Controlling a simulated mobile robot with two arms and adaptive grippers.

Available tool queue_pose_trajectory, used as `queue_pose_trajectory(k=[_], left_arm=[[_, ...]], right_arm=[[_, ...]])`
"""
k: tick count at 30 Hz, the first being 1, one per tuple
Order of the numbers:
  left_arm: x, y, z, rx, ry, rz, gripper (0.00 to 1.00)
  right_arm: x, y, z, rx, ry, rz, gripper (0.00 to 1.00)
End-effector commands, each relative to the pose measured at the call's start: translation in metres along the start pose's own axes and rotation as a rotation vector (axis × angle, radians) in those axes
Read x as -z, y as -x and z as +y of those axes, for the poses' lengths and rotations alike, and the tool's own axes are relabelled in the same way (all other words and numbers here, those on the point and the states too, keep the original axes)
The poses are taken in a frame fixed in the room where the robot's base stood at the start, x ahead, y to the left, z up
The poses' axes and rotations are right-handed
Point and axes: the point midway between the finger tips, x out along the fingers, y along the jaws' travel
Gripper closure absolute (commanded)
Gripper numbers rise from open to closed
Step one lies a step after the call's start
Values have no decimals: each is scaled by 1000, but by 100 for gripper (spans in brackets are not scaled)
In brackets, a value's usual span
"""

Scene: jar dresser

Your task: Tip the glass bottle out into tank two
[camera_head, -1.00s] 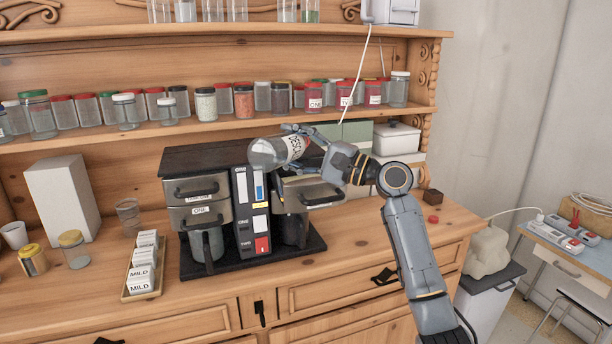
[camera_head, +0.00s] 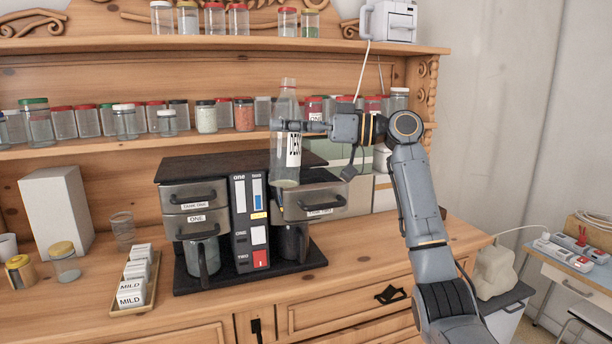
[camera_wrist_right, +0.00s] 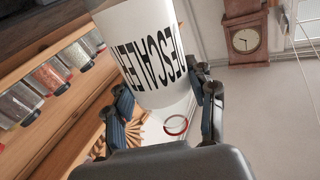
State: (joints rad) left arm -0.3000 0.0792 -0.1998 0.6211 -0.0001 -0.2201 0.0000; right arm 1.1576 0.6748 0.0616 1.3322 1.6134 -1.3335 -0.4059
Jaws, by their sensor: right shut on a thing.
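The glass bottle (camera_head: 285,162) is clear with a white label and stands upright in my right gripper (camera_head: 290,127), above the right side of the coffee machine. Tank two (camera_head: 313,203) is the right drawer-like tank of the machine, with a label and a dark handle. The bottle's base is just above or behind its top edge; I cannot tell which. Tank one (camera_head: 197,195) is on the left. My left gripper is not in view.
Glass carafes (camera_head: 202,255) sit under the tanks. A tray of MILD packets (camera_head: 134,280) and a lidded jar (camera_head: 65,262) stand to the left. A shelf of jars (camera_head: 120,118) runs behind the bottle. The counter at the front right (camera_head: 400,240) is mostly clear.

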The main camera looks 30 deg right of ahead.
Motion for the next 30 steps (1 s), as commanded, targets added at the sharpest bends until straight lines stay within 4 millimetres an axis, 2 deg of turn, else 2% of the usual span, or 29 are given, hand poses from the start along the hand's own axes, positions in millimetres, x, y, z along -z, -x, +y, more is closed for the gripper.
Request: queue_pose_trajectory(k=[1,4,12,21,30], left_arm=[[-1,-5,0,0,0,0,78],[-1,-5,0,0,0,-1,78],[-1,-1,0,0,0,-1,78],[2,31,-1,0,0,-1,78],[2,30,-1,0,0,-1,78]], right_arm=[[-3,1,0,-2,78,-12,100],[-5,0,-1,-2,160,-30,100],[0,0,-2,-2,158,-28,100],[36,-1,-7,-2,156,-27,100],[35,-1,-7,-2,155,-28,100]])
